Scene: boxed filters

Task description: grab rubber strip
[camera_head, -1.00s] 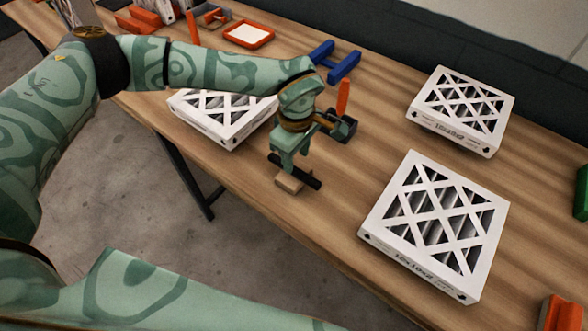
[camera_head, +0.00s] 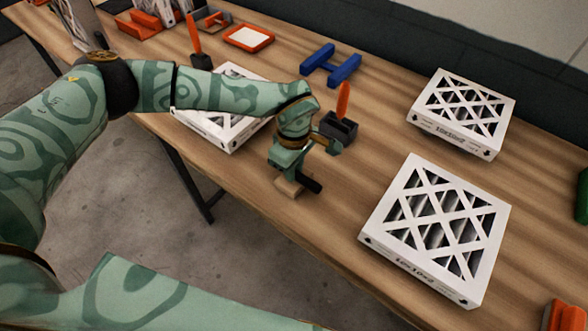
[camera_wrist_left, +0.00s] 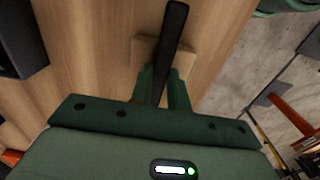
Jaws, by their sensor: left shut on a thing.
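The rubber strip (camera_wrist_left: 171,42) is a black bar. In the left wrist view it runs up from between the two green fingers of my left gripper (camera_wrist_left: 163,90), which is shut on it. In the head view the strip's dark end (camera_head: 311,185) sticks out to the right of my left gripper (camera_head: 289,177), low over the table near its front edge. The fingers hide the rest of it. A small light wooden block (camera_head: 287,188) lies under the strip; it also shows in the left wrist view (camera_wrist_left: 147,48). I cannot tell whether strip and block touch. My right gripper is not in view.
White boxed filters lie at the right front (camera_head: 438,228), right back (camera_head: 463,112) and behind my left arm (camera_head: 222,128). A dark holder with an orange-handled tool (camera_head: 340,128) stands just behind the gripper. A blue H-shaped stand (camera_head: 331,65) is farther back. Bare wood lies between gripper and front filter.

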